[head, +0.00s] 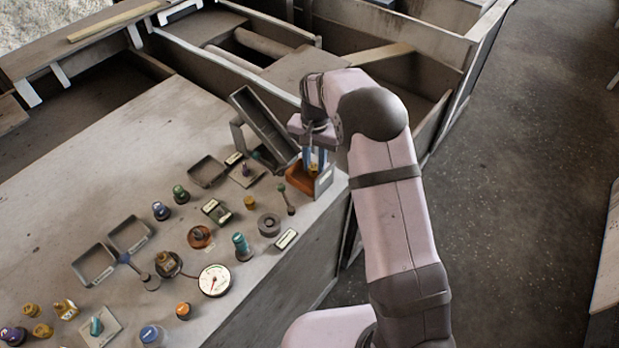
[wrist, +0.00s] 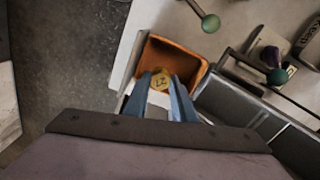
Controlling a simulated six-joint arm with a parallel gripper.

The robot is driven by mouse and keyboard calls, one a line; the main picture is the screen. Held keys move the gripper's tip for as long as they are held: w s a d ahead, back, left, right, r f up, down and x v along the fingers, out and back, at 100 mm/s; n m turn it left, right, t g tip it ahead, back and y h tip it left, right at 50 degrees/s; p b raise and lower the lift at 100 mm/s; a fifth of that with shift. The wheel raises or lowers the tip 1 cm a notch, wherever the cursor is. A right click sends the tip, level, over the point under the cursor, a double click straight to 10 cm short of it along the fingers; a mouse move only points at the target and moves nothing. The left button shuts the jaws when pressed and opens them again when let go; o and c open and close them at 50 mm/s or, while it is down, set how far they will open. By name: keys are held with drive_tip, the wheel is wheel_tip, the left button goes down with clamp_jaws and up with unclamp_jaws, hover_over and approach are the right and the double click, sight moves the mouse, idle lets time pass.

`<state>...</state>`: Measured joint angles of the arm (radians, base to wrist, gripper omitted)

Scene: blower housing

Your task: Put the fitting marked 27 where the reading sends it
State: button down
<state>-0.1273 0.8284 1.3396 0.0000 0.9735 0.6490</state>
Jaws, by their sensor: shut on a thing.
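My gripper (head: 315,160) points down over an orange open-topped bin (head: 298,184) at the table's right corner. In the wrist view its two blue fingers (wrist: 161,92) are shut on a yellow round fitting (wrist: 160,78). The fitting has a dark mark on top, too small to read surely. It sits within the outline of the orange bin (wrist: 199,60); whether it touches the bin floor I cannot tell. In the head view the fitting is hidden by the fingers and bin. A round white dial gauge (head: 214,281) with a red needle lies at the table's front; its reading is too small to tell.
A tilted grey tray (head: 264,124) stands just left of my gripper. A small lever with a green knob (head: 281,188) is close to the bin. Grey trays (head: 207,171) and several loose fittings (head: 66,309) spread across the table. The back left tabletop is clear.

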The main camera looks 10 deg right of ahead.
drive_tip(key=c, duration=1.4)
unclamp_jaws()
drive_tip(key=shift+w+r+b, duration=0.1)
drive_tip(key=shift+r+b, duration=0.25)
drive_tip(key=shift+r, duration=0.2)
drive_tip(key=shift+r+b, duration=0.95)
drive_tip(key=shift+r, duration=2.2)
drive_tip(key=shift+a, duration=0.1)
drive_tip(key=s+d+f+n, duration=0.2)
drive_tip(key=s+d+n, duration=0.1)
drive_tip(key=s, duration=1.1)
drive_tip(key=s+d+f+n, duration=0.2)
drive_tip(key=s+d+n, duration=0.1)
drive_tip(key=s, duration=1.2)
drive_tip(key=shift+d, duration=0.35)
